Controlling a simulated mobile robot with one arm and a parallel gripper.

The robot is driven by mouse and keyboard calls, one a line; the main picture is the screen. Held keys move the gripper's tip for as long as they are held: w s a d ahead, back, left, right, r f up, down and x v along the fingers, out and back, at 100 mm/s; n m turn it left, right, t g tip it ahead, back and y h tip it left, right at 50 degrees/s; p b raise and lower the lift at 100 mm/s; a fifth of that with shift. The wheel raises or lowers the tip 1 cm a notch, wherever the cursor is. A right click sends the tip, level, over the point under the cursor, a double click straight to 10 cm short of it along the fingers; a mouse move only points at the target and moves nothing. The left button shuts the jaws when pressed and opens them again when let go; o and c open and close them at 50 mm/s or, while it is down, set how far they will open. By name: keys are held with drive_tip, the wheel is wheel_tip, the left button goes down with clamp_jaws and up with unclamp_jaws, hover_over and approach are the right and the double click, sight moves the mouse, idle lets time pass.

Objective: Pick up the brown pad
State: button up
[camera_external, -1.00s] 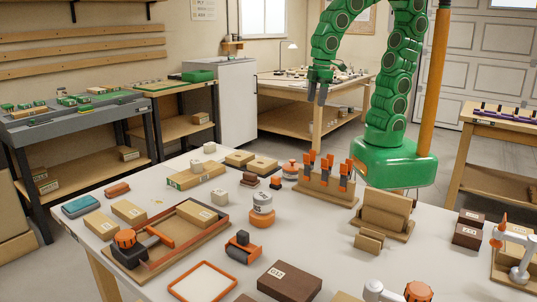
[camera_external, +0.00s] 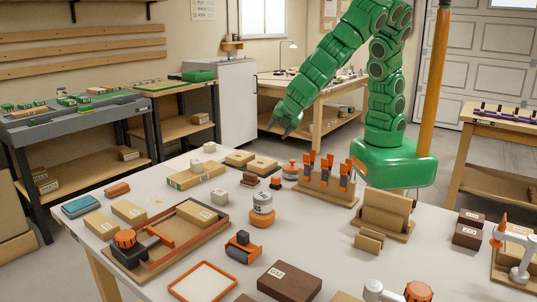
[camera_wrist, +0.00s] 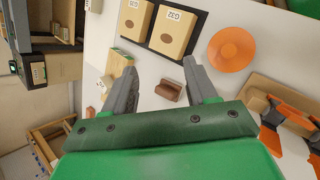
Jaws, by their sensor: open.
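The brown pad (camera_wrist: 168,91) is a small brown piece on the white tabletop, seen in the wrist view between my fingers and beyond them. In the external view, it appears to be the small brown piece (camera_external: 249,178) near the back of the table, though it is too small there to be sure. My gripper (camera_external: 282,127) is open and empty, above the back of the table. In the wrist view, the fingers of my gripper (camera_wrist: 161,80) are spread wide, with the pad in the gap between them and not touched.
Two tan boxes (camera_wrist: 174,31) on a dark base lie beyond the pad. An orange disc (camera_wrist: 234,48) is to the right, and a rack of orange-handled tools (camera_external: 327,187) stands nearby. A small dark block (camera_external: 275,183) lies close by. A long tan box (camera_external: 195,175) lies to the left.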

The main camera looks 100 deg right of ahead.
drive_tip(key=w+a+f+n+t+h, duration=0.2)
drive_tip(key=w+a+f+n, duration=0.15)
drive_tip(key=f+n, duration=0.25)
drive_tip(key=n+t, duration=0.4)
drive_tip(key=n, duration=0.3)
approach(253, 174)
drive_tip(key=shift+w+d+f, duration=0.1)
drive_tip(key=shift+w+f, duration=0.05)
drive_tip(key=shift+w, duration=0.35)
drive_tip(key=shift+w+d+f, duration=0.15)
drive_tip(key=shift+w, duration=0.4)
drive_tip(key=shift+s+d+x, duration=0.1)
drive_tip(key=shift+s+x, duration=0.05)
drive_tip(key=shift+x, duration=1.8)
drive_tip(key=shift+s+d+x, duration=0.15)
drive_tip(key=shift+x, duration=1.8)
drive_tip(key=shift+f, duration=0.15)
drive_tip(key=shift+c, duration=0.3)
clamp_jaws()
